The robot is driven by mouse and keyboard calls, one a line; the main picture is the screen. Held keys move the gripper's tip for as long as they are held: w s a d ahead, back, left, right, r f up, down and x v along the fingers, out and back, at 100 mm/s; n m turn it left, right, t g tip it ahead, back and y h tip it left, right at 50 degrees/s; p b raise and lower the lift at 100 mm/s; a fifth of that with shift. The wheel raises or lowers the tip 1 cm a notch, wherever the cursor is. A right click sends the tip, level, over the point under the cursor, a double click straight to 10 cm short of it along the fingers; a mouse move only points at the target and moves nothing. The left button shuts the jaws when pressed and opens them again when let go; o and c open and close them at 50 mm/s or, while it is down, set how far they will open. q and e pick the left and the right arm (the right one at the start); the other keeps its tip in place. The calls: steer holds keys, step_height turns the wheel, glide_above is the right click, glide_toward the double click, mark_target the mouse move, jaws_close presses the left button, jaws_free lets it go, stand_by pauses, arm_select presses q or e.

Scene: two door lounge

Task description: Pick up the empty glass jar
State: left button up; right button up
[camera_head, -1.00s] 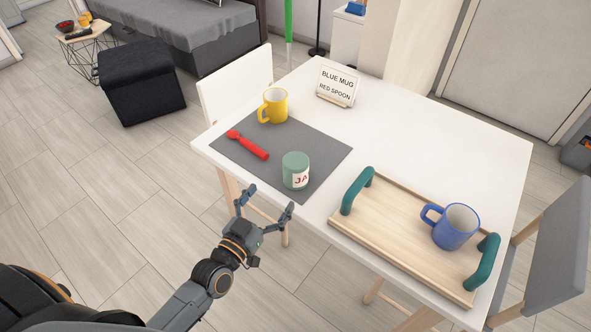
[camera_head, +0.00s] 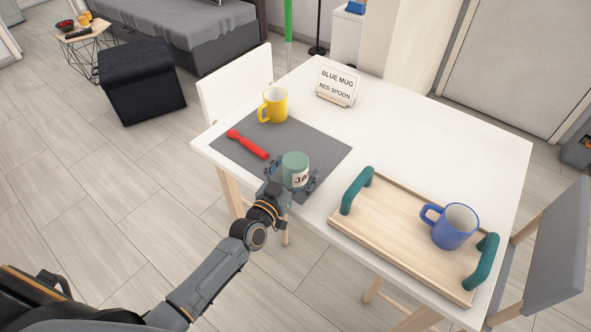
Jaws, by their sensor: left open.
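My right gripper is not in view.
A red spoon (camera_head: 248,145) and a yellow mug (camera_head: 275,106) are on the mat, left of and behind the jar. A wooden tray (camera_head: 386,235) with teal handles holds a blue mug (camera_head: 455,227) at right. A sign (camera_head: 337,86) stands behind. The table's (camera_head: 420,135) far middle is clear.

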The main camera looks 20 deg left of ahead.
arm_select(q)
steer(key=shift+c, duration=0.2)
steer(key=c, duration=1.3)
steer(key=shift+r, duration=0.1)
